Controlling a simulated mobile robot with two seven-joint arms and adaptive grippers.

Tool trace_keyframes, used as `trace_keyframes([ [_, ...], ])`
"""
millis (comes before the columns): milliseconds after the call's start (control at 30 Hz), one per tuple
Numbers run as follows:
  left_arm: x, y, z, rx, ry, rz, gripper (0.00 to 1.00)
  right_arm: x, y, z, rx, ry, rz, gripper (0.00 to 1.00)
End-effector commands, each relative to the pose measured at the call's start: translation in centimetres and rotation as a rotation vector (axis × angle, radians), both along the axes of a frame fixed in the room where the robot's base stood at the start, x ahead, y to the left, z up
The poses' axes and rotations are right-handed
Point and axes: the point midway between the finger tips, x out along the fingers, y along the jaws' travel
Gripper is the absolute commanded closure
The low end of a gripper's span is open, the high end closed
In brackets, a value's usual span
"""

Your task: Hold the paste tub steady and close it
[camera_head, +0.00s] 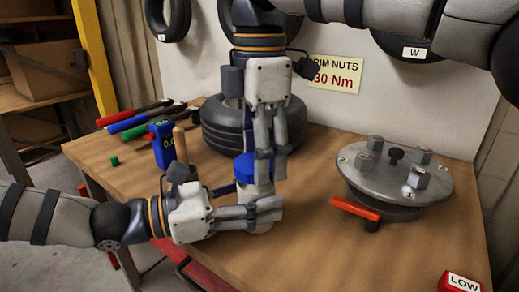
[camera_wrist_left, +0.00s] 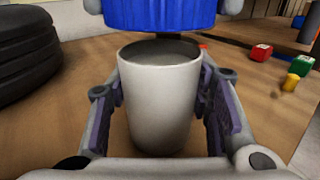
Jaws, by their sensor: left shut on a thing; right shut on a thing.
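The paste tub (camera_wrist_left: 160,100) is a white cup with grey paste showing inside its open rim; it stands upright on the table. My left gripper (camera_head: 262,212) is shut around the tub low down, with one finger on each side in the left wrist view. The blue lid (camera_head: 240,166) is in my right gripper (camera_head: 264,168), which points down from above. In the left wrist view the ribbed lid (camera_wrist_left: 160,14) is above the tub's rim, apart from it, with the rim's opening visible below. The head view partly hides the tub behind the fingers.
A tire (camera_head: 220,125) lies behind the grippers. A blue gauge (camera_head: 163,145), a wooden-handled tool (camera_head: 180,145) and several colored-handled tools lie left. A metal hub with studs (camera_head: 430,185) and a red-handled tool (camera_head: 355,208) are right. A red LOW block (camera_head: 459,283) sits at front right.

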Motion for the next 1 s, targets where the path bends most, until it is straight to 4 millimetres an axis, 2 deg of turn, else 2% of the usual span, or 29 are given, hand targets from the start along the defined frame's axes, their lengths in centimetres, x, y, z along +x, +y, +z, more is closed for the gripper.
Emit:
trace_keyframes([
  [167,0.0,0.0,0.0,0.000,0.000,0.000,1.00,0.0,0.0,-0.1,0.000,0.000,0.000,0.57],
  [467,0.0,0.0,0.0,0.000,0.000,0.000,1.00,0.0,0.0,-1.7,0.001,0.000,0.000,0.57],
  [1000,0.0,0.0,0.0,0.000,0.000,0.000,1.00,0.0,0.0,-1.8,0.000,0.000,0.000,0.57],
])
